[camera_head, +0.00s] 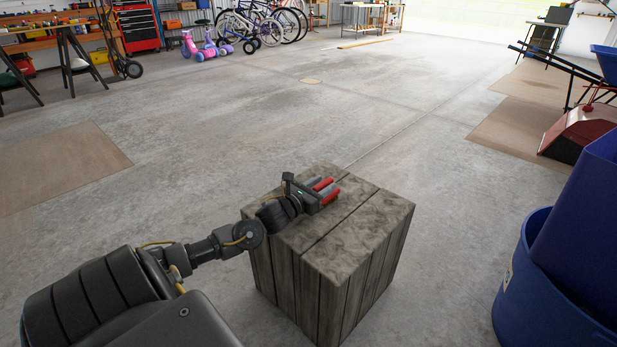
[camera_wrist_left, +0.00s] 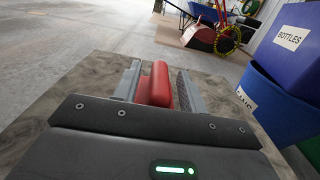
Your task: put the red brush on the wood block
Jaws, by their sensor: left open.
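The wood block (camera_head: 365,226) is a large, weathered grey-brown plank cube standing on the floor in front of me. Its top also shows in the left wrist view (camera_wrist_left: 85,82). My left gripper (camera_head: 323,190) is low over the far part of the block's top, its fingers open. The red brush (camera_wrist_left: 157,85) is between the two fingers, close to the left one, with a gap to the right one. Red parts of it show around the fingers in the head view (camera_head: 331,196). The brush appears to rest on the block's top; its underside is hidden. My right gripper is out of view.
Blue bins (camera_head: 540,285) stand close to the right of the block; one is labelled "BOTTLES" in the wrist view (camera_wrist_left: 290,40). A red machine (camera_head: 578,132) is farther right. Bicycles (camera_head: 265,22) and workbenches stand far back. The floor left and beyond the block is clear.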

